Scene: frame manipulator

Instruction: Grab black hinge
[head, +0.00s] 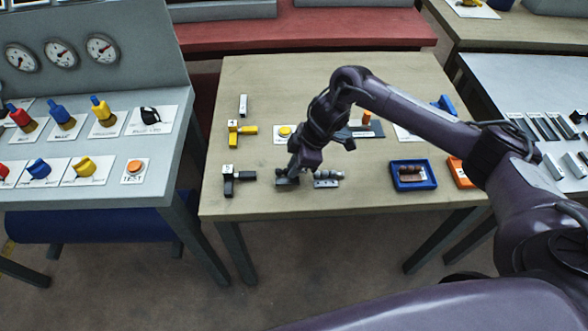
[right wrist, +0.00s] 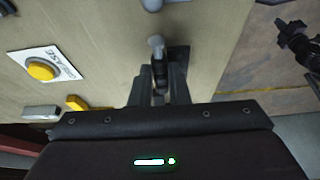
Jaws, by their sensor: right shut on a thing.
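The black hinge (head: 285,181) lies near the front edge of the wooden table, mostly hidden by my right gripper (head: 293,171) in the head view. In the right wrist view, its dark plate (right wrist: 180,54) shows just past the fingertips, with a grey rounded part beside it. My right gripper (right wrist: 161,82) points down at the table and its fingers are closed around a dark part of the hinge. The hinge appears to be at table level; I cannot tell whether it is raised. My left gripper is not in view.
A grey metal hinge-like piece (head: 327,178) lies close right of the gripper. A black valve-shaped piece (head: 236,178) and a yellow one (head: 240,129) lie left. A blue tray (head: 413,174) stands right. A yellow button (right wrist: 42,70) sits on a white plate. The front table edge is close.

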